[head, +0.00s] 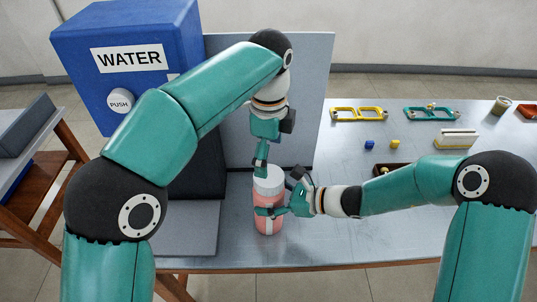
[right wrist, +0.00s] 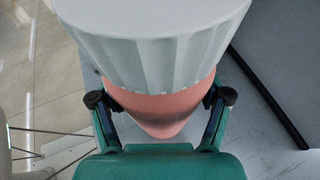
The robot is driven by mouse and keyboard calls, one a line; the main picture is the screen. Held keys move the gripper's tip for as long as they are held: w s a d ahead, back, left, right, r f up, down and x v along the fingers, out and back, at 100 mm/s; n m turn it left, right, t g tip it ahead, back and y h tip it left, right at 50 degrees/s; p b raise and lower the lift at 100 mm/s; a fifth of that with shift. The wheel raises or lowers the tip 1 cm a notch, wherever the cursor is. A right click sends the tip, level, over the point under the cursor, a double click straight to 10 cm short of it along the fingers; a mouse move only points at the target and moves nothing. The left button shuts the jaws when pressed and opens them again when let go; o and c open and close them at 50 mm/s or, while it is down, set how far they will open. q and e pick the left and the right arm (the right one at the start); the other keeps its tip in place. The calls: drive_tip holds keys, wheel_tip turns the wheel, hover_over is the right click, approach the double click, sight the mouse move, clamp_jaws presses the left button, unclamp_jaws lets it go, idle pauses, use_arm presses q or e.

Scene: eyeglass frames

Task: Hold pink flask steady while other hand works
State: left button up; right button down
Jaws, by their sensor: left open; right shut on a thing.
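The pink flask (head: 268,224) with a white ribbed cap (head: 268,181) stands upright near the table's front edge. My right gripper (head: 262,211) is shut around the flask's body from the right. In the right wrist view the gripper's fingers (right wrist: 160,112) sit on both sides of the pink flask (right wrist: 165,122), just below the white cap (right wrist: 155,45). My left gripper (head: 262,160) is open and points down directly above the cap. Whether its fingertips touch the cap cannot be told.
A blue water dispenser (head: 180,40) with a push button (head: 121,101) stands behind on the left. Yellow glasses frames (head: 358,114), teal frames (head: 431,113), small blue and yellow blocks and a white-topped holder (head: 456,139) lie on the right. The table right of centre has free room.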

sight(269, 175)
use_arm(q)
drive_tip(key=m, duration=0.9)
drive_tip(key=shift+f+m, duration=0.15)
drive_tip(key=shift+m, duration=0.15)
drive_tip(key=shift+f, duration=3.9)
drive_tip(key=shift+c, duration=0.3)
